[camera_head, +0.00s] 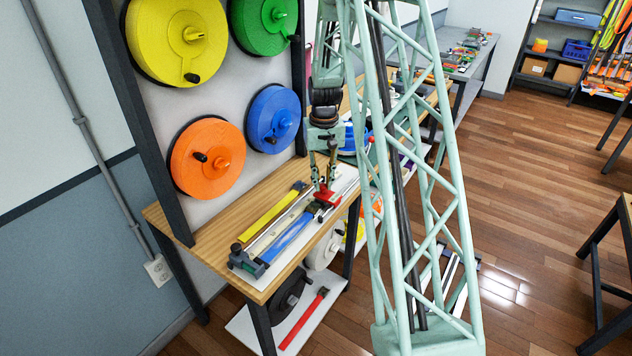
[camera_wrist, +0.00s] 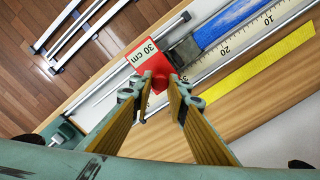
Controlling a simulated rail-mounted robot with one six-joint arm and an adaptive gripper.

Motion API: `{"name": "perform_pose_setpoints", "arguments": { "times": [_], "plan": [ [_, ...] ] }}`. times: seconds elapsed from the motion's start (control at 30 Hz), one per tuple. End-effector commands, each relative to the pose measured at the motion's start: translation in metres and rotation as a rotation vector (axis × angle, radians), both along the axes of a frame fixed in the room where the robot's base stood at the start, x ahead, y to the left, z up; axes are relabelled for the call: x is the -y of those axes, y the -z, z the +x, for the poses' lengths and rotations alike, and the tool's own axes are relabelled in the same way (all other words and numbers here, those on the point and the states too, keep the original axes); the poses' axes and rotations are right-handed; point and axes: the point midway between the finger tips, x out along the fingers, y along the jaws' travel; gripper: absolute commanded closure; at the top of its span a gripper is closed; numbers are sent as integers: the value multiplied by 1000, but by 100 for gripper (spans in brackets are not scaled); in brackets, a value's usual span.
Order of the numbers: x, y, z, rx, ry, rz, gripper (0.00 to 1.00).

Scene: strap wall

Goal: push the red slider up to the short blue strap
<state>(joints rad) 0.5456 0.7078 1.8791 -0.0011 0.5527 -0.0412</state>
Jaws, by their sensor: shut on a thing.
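The red slider (camera_wrist: 143,54), with a white "30 cm" label, sits on the rail of the measuring board; it also shows in the head view (camera_head: 329,197). My gripper (camera_wrist: 158,84) is shut on the slider's red knob, one finger on each side; in the head view (camera_head: 322,186) it reaches down from above. The blue strap (camera_wrist: 228,17) lies flat along the ruler, also in the head view (camera_head: 288,235). Its dark end piece (camera_wrist: 186,51) is right beside the slider. I cannot tell whether they touch.
A yellow strap (camera_head: 270,214) lies beside the ruler (camera_wrist: 243,40) on the wooden bench (camera_head: 210,240). A dark clamp (camera_head: 245,262) stands at the board's near end. Yellow, green, orange and blue reels hang on the panel behind. A red strap (camera_head: 303,318) lies on the lower shelf.

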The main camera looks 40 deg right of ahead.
Motion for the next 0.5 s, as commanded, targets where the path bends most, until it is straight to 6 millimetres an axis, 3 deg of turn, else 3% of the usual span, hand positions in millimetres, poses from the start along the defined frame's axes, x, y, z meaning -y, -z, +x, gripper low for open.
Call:
{"name": "perform_pose_setpoints", "arguments": {
  "times": [0.33, 0.37, 0.5],
  "plan": [
    [-2, 0, -2, -3, 3, 3, 100],
    [-2, 0, -2, -3, 3, 3, 84],
    [-2, 0, -2, -2, 3, 2, 71]
  ]
}}
